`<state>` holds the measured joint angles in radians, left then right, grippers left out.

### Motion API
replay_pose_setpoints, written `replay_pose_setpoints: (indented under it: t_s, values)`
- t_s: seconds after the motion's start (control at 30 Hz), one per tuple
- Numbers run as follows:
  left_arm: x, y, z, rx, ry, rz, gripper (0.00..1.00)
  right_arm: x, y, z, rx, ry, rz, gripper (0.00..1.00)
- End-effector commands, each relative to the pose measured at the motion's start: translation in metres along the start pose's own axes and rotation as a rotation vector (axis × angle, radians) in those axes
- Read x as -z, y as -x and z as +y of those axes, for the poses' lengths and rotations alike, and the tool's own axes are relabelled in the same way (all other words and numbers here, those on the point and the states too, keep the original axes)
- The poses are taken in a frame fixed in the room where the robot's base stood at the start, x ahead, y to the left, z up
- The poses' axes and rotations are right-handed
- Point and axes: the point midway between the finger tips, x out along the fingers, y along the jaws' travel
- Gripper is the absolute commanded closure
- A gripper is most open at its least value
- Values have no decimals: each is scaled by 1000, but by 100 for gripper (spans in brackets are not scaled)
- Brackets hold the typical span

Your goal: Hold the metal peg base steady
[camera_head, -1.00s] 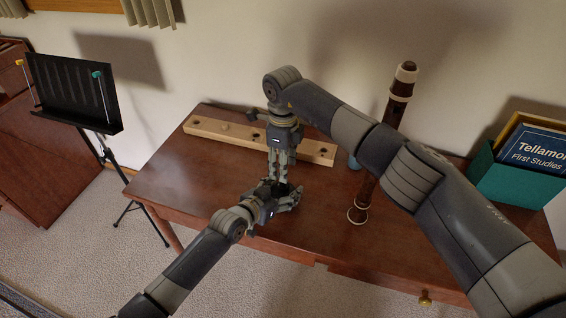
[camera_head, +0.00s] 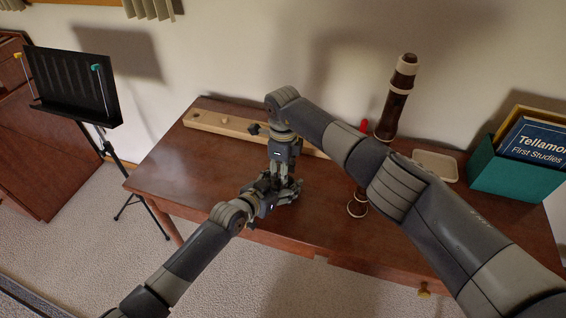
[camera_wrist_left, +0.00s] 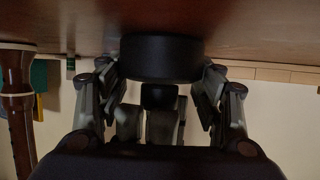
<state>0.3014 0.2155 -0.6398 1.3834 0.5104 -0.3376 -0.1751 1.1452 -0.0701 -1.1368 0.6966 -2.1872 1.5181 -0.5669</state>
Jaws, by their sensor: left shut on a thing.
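In the left wrist view the metal peg base (camera_wrist_left: 162,58) is a dark round block against the tabletop, between the fingers of my left gripper (camera_wrist_left: 160,80). My left gripper (camera_head: 281,188) is shut on this base near the table's front middle in the head view. My right gripper (camera_head: 282,172) points down right above it, and its fingers overlap the left gripper. Small dark and grey parts show behind the base in the wrist view. The grippers hide the base in the head view, and I cannot tell whether the right fingers are shut.
A long wooden block (camera_head: 222,122) with holes lies at the back of the table (camera_head: 165,170). A brown recorder (camera_head: 394,100) stands upright, partly behind my right arm. A beige dish (camera_head: 437,165) and a teal book box (camera_head: 515,172) are to the right. The table's left side is clear.

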Motion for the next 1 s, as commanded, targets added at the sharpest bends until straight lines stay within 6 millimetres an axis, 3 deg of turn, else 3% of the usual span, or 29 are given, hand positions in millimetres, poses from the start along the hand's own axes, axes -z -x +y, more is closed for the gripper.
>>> replay_pose_setpoints:
  t_s: [0.17,0.43,0.47,0.6,0.67,0.87,1.0]
  values:
    - [-2,0,1,-1,2,-3,100,0,-12,0,1,1,0,55]
    - [-2,0,1,-1,2,-3,100,0,-13,0,1,1,0,55]
    - [-2,0,1,-1,2,-3,100,0,-13,0,1,1,0,57]
    - [-2,0,1,-1,2,-3,100,0,-13,0,1,1,0,89]
    - [-2,0,1,-1,2,-3,100,0,-13,0,1,1,0,100]
    - [-2,0,1,-1,2,-3,100,0,-12,0,2,-30,0,100]
    - [-1,0,1,-1,2,-3,100,0,-12,0,2,-180,1,100]
